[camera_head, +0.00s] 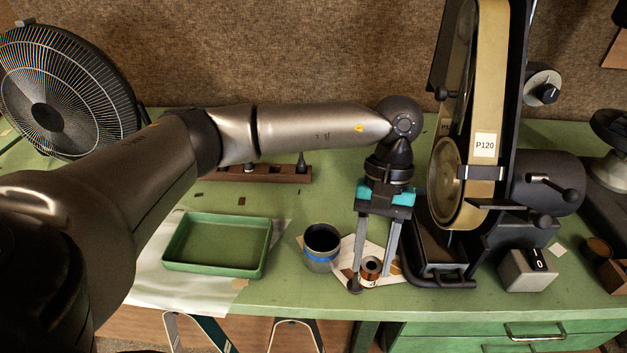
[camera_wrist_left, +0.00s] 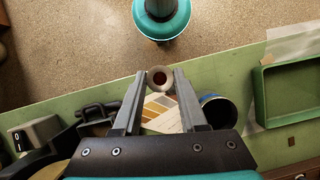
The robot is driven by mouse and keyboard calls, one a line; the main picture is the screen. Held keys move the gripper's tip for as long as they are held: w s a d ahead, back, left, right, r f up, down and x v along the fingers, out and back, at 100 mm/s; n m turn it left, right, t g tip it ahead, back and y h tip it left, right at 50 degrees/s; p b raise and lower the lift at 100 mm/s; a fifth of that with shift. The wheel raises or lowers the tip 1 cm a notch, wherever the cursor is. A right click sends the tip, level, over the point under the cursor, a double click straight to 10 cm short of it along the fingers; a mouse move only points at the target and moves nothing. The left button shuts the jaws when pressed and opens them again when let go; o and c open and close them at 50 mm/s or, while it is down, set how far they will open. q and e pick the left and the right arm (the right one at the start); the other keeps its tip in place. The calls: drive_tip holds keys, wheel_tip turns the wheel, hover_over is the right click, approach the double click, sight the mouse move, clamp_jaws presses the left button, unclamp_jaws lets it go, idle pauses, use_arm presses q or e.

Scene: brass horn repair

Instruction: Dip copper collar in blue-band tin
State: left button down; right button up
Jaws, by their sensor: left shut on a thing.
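The copper collar (camera_head: 371,267) is a small ring with a dark hole, and it shows end-on between the fingertips in the left wrist view (camera_wrist_left: 159,80). My left gripper (camera_head: 373,276) points down and is shut on it, over the front part of the bench. The blue-band tin (camera_head: 321,257) is a grey, open-topped can with a dark inside, standing upright just left of the gripper in the head view. It is partly hidden behind a finger in the left wrist view (camera_wrist_left: 220,112). The collar is outside the tin. My right gripper is not in view.
A printed card (camera_head: 344,277) lies beneath the collar. A green tray (camera_head: 213,270) stands left of the tin on a pale sheet. A belt sander (camera_head: 466,205) stands close right of the gripper, with a switch box (camera_head: 527,272) beside it. A fan (camera_head: 45,105) is at back left.

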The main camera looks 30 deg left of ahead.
use_arm(q)
drive_tip(key=n, duration=0.1)
drive_tip(key=n+h+p, duration=0.1)
drive_tip(key=n, duration=0.1)
drive_tip(key=n+t, duration=0.1)
drive_tip(key=n, duration=0.1)
drive_tip(key=shift+w+a+r+h, duration=0.15)
drive_tip(key=shift+w+r+h, duration=0.1)
drive_tip(key=shift+r+h, duration=0.1)
drive_tip(key=w+a+r+n+t+p, duration=0.1)
drive_tip(key=a+r+n+t+p, duration=0.15)
drive_tip(key=a+n, duration=0.5)
drive_tip(key=w+a+r+n+t+p, duration=0.1)
drive_tip(key=w+a+n+t+p, duration=0.2)
drive_tip(key=n, duration=0.8)
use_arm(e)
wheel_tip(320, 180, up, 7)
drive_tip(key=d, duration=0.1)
use_arm(q)
drive_tip(key=shift+t, duration=0.55)
drive_tip(key=f+b, duration=0.2)
drive_tip(key=f, duration=0.1)
drive_tip(key=f+b, duration=0.2)
drive_tip(key=f, duration=0.1)
drive_tip(key=s+a+f+b, duration=0.1)
drive_tip(key=f+b, duration=0.2)
drive_tip(key=shift+s+a, duration=0.1)
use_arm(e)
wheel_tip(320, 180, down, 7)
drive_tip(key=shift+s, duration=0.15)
